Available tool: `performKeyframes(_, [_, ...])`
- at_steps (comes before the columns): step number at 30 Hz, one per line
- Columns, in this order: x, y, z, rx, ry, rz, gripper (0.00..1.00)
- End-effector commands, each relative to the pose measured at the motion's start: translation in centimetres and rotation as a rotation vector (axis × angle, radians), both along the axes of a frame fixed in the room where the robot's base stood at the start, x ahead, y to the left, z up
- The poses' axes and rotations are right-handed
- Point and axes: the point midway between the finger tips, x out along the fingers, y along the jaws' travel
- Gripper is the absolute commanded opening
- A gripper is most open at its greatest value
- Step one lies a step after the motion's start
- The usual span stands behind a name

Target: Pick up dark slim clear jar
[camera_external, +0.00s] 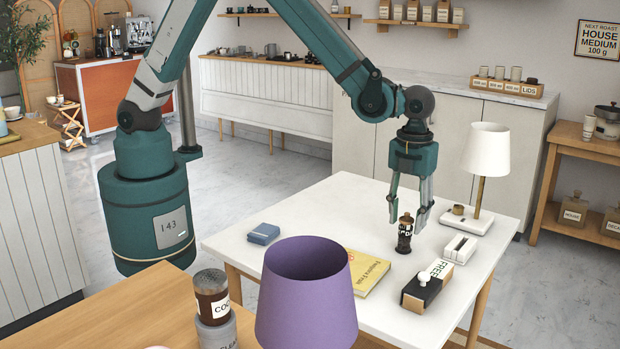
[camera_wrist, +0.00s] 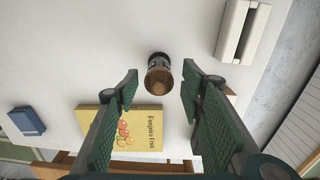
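In the wrist view the jar (camera_wrist: 159,74) shows from above, with a brownish lid, just beyond the gap between the open fingertips (camera_wrist: 160,84). The fingers look clear of it on both sides. I cannot tell exactly how deep the jar sits between them.
A yellow book (camera_external: 366,272) lies left of the jar, and a blue box (camera_external: 263,234) farther left. A black and white box (camera_external: 426,285) and a white slotted block (camera_external: 460,248) are to the right. A lamp (camera_external: 487,150) stands behind. A purple shade (camera_external: 306,300) is in the foreground.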

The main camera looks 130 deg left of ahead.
Motion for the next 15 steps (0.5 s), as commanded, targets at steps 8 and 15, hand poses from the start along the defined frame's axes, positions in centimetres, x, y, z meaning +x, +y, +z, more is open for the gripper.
performKeyframes(8, [0.0, 0.0, -0.1, 0.0, 0.0, 0.0, 0.39])
performKeyframes(15, [-0.1, 0.0, -1.9, 0.0, 0.0, 0.0, 0.39])
